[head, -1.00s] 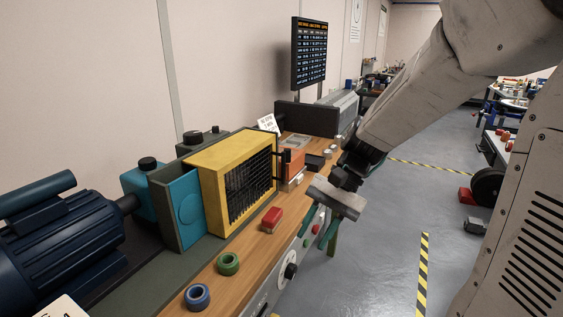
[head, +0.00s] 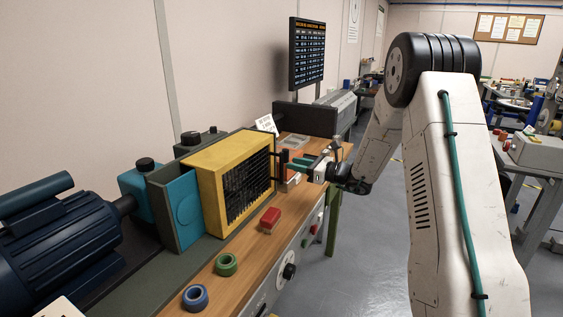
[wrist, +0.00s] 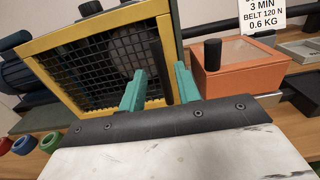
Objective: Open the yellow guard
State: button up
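The yellow guard (head: 208,185) is a box-shaped frame with a black mesh front, and it stands closed on the bench machine. In the wrist view its yellow frame (wrist: 110,23) fills the upper left. A black upright handle (head: 281,164) sits at the guard's right edge. My gripper (head: 292,164) is at the handle with its teal fingers apart, pointing left towards the guard. In the wrist view the handle (wrist: 161,72) appears between the two fingertips (wrist: 160,76). I cannot tell whether either finger touches it.
An orange box with a clear lid (wrist: 240,68) and black knob (wrist: 212,54) stands right of the guard. A blue motor (head: 55,235) is at left. The aisle floor is clear.

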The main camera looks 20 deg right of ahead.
jog(key=x, duration=0.6)
grip_shut()
